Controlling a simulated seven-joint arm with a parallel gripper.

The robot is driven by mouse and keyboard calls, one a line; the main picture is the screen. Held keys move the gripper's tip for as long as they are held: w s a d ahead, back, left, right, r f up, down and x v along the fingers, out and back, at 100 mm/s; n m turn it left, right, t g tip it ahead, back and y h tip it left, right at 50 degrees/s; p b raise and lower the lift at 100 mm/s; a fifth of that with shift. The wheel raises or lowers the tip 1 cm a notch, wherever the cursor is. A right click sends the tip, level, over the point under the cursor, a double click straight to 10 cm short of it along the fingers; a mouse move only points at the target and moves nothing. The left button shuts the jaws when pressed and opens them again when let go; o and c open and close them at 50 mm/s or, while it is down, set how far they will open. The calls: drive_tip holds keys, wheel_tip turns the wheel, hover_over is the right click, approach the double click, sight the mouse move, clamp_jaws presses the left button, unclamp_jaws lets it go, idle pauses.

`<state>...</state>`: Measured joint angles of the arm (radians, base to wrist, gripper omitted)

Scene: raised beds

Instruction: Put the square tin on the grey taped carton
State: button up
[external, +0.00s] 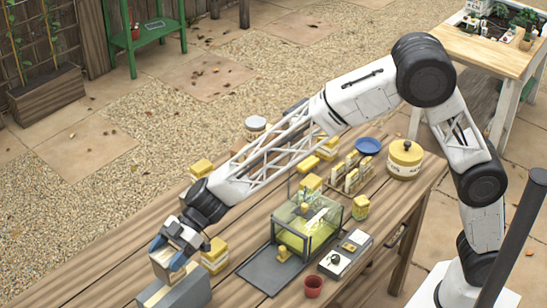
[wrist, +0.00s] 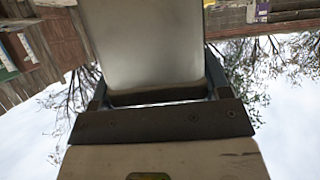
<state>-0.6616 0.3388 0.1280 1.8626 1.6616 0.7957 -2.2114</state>
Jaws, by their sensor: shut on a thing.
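My gripper (external: 172,254) is at the lower left of the external view, pointing down and shut on the square tin (external: 164,272). The tin looks pale with a tan edge there and is partly hidden by the fingers. In the wrist view the tin (wrist: 150,45) is a large, smooth grey-white shape between the fingers. The grey taped carton (external: 184,294) lies directly below, with a pale tape strip on top, cut off by the bottom edge. The tin is at or just above the carton's top; I cannot tell whether they touch.
A glass-sided box (external: 308,222), a dark mat (external: 262,277), a red pot (external: 313,287) and a lidded yellow pot (external: 404,160) stand farther right on the wooden table (external: 110,270). Table left of the carton is clear.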

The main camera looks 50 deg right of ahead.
sight(159, 274)
drive_tip(key=shift+w+a, duration=0.15)
drive_tip(key=shift+f, duration=0.1)
drive_tip(key=shift+f, duration=1.65)
drive_tip(key=shift+f, duration=0.15)
drive_tip(key=o, duration=1.1)
